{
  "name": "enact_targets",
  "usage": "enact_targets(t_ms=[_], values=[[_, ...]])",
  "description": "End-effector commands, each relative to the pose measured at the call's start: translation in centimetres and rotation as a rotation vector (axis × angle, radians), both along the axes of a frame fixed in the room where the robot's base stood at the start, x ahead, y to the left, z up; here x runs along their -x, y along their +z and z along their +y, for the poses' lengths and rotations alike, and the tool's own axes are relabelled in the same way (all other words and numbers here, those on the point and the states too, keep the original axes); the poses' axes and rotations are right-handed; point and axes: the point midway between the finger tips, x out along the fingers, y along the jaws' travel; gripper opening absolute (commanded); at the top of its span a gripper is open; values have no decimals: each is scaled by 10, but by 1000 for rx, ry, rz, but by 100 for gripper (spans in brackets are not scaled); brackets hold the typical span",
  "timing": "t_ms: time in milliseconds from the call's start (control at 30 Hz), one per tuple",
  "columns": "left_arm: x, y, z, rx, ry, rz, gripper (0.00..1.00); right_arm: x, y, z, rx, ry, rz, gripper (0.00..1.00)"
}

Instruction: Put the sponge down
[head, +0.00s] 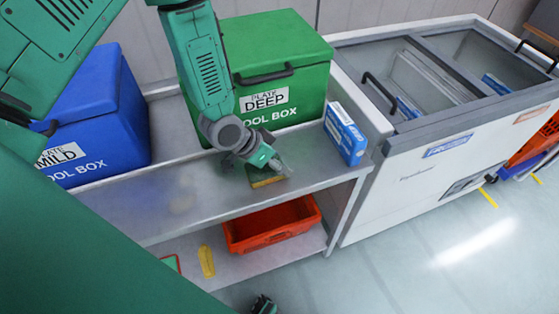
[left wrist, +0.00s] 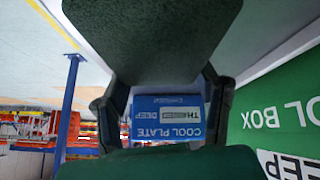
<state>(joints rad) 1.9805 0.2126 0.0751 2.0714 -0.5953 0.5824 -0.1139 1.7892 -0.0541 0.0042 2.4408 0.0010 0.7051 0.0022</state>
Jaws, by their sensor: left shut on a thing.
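The sponge (head: 265,180), green on top with a yellow side, is at the upper steel shelf in front of the green cool box. My left gripper (head: 270,162) is over it and shut on it. In the left wrist view, the sponge's dark green face (left wrist: 150,35) fills the top, between the two dark fingers of the gripper (left wrist: 165,95). The sponge looks flat and very near the shelf; I cannot tell whether it touches. A small dark green part, likely my right gripper (head: 263,304), shows at the bottom edge; its fingers are not clear.
The green cool box (head: 275,55) and blue cool box (head: 95,115) stand on the upper shelf (head: 165,200). A blue-white cool plate box (head: 345,135) stands at its right end. An orange tote (head: 270,225) sits below. A chest freezer (head: 430,150) is to the right.

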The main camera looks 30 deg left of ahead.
Motion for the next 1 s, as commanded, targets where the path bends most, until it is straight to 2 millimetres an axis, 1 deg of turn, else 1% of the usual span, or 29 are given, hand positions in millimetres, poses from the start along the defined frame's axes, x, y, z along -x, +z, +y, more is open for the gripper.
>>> enact_targets(t_ms=[100,133,167,200,433,567,667,900,1000], values=[[0,-4,2,1,2,1,36,0,-2,0,0,0,0,40],[0,-3,2,1,2,1,63,0,-2,0,0,1,0,40],[0,-3,2,1,2,1,73,0,-1,0,0,1,0,40],[0,-3,1,0,2,2,77,0,-1,0,-1,1,0,40],[0,-1,-1,-3,1,1,77,0,-1,0,-1,1,0,40],[1,6,0,-4,3,-1,77,0,1,0,0,1,0,40],[8,19,6,-3,3,-1,77,0,1,0,0,0,0,40],[31,62,28,1,5,-2,77,0,5,0,0,1,0,40],[40,77,34,2,4,0,77,0,6,0,0,1,0,40]])
